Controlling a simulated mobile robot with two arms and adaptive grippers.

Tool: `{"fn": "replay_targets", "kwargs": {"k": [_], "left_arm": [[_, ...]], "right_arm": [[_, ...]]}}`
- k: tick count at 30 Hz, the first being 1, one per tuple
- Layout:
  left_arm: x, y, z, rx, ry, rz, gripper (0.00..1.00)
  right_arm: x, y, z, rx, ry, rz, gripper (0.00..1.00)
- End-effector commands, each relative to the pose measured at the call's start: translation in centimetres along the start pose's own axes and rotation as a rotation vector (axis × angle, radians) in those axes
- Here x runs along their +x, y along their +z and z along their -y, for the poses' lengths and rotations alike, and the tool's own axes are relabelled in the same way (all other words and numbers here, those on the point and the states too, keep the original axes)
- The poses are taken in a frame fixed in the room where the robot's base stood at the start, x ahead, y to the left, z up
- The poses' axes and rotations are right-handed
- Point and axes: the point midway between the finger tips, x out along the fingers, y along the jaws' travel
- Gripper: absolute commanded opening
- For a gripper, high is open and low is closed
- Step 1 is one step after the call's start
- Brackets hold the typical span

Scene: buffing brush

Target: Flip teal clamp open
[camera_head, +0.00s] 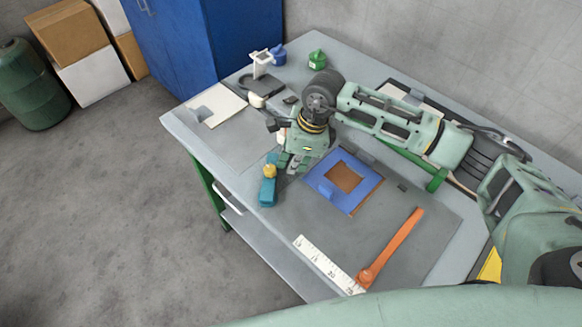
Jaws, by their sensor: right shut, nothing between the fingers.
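The teal clamp (267,188) stands near the left front edge of the workbench, with a yellow knob-like part (269,171) on its upper section. Whether its lever is up or down is too small to tell. My right gripper (287,168) points down just to the right of the clamp, its fingers shut and empty. It is very close to the clamp's upper part; I cannot tell whether they touch. My left gripper is not in view.
A blue frame (364,196) with a brown centre lies right of the clamp. An orange tool (392,246) and a white ruler (325,264) lie nearer the front. A green bottle (317,60) and a white stand (262,62) are at the back.

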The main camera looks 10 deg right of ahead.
Motion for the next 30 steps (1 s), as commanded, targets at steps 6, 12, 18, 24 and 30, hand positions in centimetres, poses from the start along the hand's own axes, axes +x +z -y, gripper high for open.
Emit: {"fn": "replay_targets", "kwargs": {"k": [6, 12, 18, 24, 30], "left_arm": [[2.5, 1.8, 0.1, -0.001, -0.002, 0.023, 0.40], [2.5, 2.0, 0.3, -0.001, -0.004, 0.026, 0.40], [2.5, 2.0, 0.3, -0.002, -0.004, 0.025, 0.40], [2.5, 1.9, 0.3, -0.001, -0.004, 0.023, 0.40], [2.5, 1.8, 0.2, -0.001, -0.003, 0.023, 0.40]], "right_arm": [[0.5, 0.1, 0.4, -0.061, 0.013, 0.000, 0.00], [0.2, 0.3, 0.4, -0.074, 0.019, -0.001, 0.00], [0.2, 0.3, 0.4, -0.073, 0.019, -0.001, 0.00], [-1.1, 0.3, 0.6, -0.073, 0.015, -0.001, 0.00], [-5.1, 0.3, 0.7, -0.074, 0.012, 0.002, 0.00]]}}
